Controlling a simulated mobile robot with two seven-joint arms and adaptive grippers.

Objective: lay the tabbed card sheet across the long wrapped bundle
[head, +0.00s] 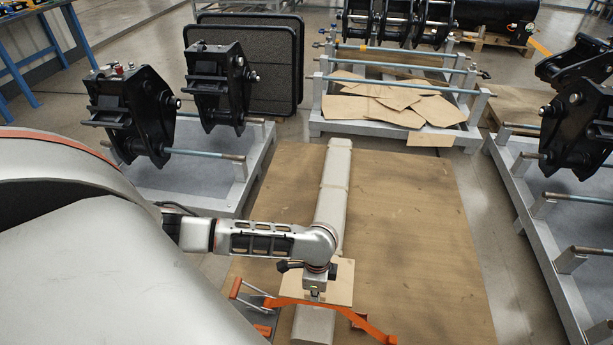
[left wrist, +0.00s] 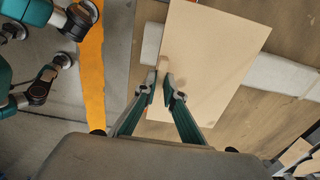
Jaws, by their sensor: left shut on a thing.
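The tabbed card sheet (head: 342,279) is a flat tan panel, partly hidden by my left wrist in the head view. In the left wrist view the sheet (left wrist: 212,62) spans over the bundle. My left gripper (head: 316,297) is shut on the sheet's edge, apparently at its tab; its fingers (left wrist: 163,88) show in the wrist view. The long wrapped bundle (head: 335,190) is pale grey and lies lengthwise on a brown board; it also shows on both sides of the sheet (left wrist: 285,76). I cannot tell whether the sheet touches it. My right gripper is out of view.
The brown board (head: 412,220) is mostly bare right of the bundle. Racks with black couplers stand left (head: 205,170) and right (head: 540,235). A rack with loose cardboard pieces (head: 385,100) stands behind.

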